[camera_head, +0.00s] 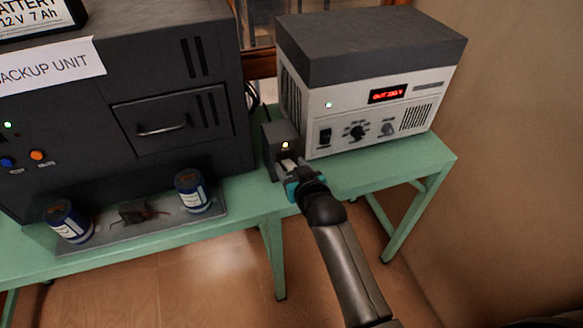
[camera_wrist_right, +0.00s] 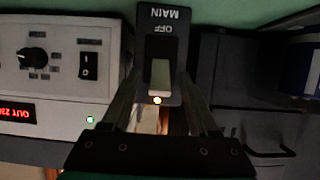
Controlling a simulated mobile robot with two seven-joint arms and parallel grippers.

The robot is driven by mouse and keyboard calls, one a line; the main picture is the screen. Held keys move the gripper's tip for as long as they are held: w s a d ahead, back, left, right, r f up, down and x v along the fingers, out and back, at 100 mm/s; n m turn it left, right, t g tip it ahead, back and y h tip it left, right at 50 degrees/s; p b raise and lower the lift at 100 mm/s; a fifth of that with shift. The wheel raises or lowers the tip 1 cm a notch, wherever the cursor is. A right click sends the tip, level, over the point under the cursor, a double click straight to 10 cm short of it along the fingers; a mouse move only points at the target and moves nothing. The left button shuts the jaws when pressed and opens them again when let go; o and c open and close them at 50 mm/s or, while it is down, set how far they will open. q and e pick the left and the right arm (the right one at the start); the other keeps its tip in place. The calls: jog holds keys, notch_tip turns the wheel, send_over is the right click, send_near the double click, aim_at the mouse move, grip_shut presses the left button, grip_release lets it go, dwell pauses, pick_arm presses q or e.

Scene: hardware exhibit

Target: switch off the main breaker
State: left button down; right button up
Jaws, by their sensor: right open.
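The main breaker is a small dark grey box (camera_head: 280,140) on the green bench, left of the inverter-like unit. Its amber light is lit in the head view. The right wrist view is upside down and shows the breaker's plate (camera_wrist_right: 161,16) marked MAIN and OFF, with a pale lever (camera_wrist_right: 160,75) in a dark slot. My right gripper (camera_head: 291,167) is in front of the breaker. In the right wrist view its open fingers (camera_wrist_right: 160,88) lie either side of the lever; contact cannot be told. My left gripper is not in view.
A grey-white unit (camera_head: 340,125) with a red display and knobs stands right of the breaker. A large dark backup unit (camera_head: 125,80) stands left. Two blue cans (camera_head: 192,190) sit on a tray at the front. The green bench (camera_head: 385,165) has some bare room at right.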

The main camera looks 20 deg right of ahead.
jog(key=shift+c, duration=0.2)
grip_shut()
dwell(0.3)
dwell(1.0)
